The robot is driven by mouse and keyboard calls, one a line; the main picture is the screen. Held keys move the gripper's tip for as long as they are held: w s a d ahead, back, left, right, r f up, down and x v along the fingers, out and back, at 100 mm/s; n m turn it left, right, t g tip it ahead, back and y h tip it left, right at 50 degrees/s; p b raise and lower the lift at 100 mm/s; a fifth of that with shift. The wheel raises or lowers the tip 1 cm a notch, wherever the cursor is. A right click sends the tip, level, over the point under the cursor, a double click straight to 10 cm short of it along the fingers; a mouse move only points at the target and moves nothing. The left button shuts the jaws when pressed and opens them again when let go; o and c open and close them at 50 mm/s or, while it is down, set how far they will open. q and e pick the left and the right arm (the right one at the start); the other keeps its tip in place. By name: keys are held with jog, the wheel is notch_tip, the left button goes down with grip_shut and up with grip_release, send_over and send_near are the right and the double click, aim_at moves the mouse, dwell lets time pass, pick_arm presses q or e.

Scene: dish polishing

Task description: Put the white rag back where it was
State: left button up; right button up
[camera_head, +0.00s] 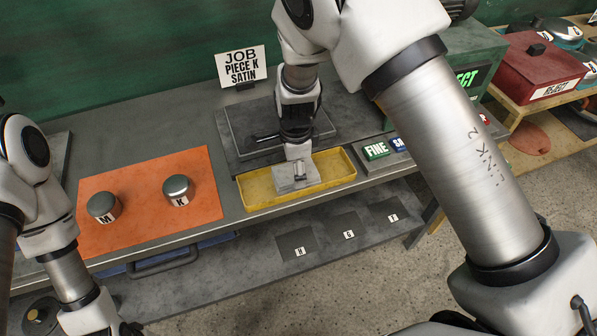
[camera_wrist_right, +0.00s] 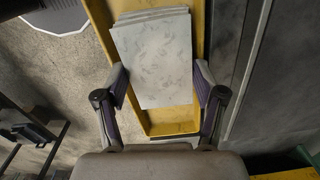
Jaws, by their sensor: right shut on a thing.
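The white rag (camera_head: 284,186), greyish and folded in layers, is at the yellow tray (camera_head: 341,168) on the front edge of the bench. My right gripper (camera_head: 299,171) points down and is shut on the rag. In the right wrist view the rag (camera_wrist_right: 153,62) lies between the two fingers, over the yellow tray (camera_wrist_right: 172,128). I cannot tell whether the rag rests on the tray floor or hangs just above it. My left gripper (camera_head: 128,328) is low at the left, partly cut off by the picture's bottom edge; its jaws are not clear.
Two metal-topped pieces, M (camera_head: 104,207) and K (camera_head: 178,190), stand on an orange mat (camera_head: 146,222). A "JOB PIECE K SATIN" sign (camera_head: 241,64) stands behind. A green FINE block (camera_head: 376,150) is right of the tray. A lower shelf (camera_head: 262,268) has several labelled dark squares.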

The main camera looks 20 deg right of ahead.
jog(key=shift+d+r, duration=0.1)
jog(key=shift+d, duration=0.1)
jog(key=shift+w, duration=0.15)
jog(key=o, duration=1.5)
jog(key=shift+w+a, duration=0.1)
jog(key=shift+a, duration=0.2)
jog(key=shift+d, duration=0.15)
jog(key=shift+r, duration=0.2)
notch_tip(320, 180, up, 12)
jog(key=shift+f+b, duration=0.2)
jog(key=shift+b, duration=0.7)
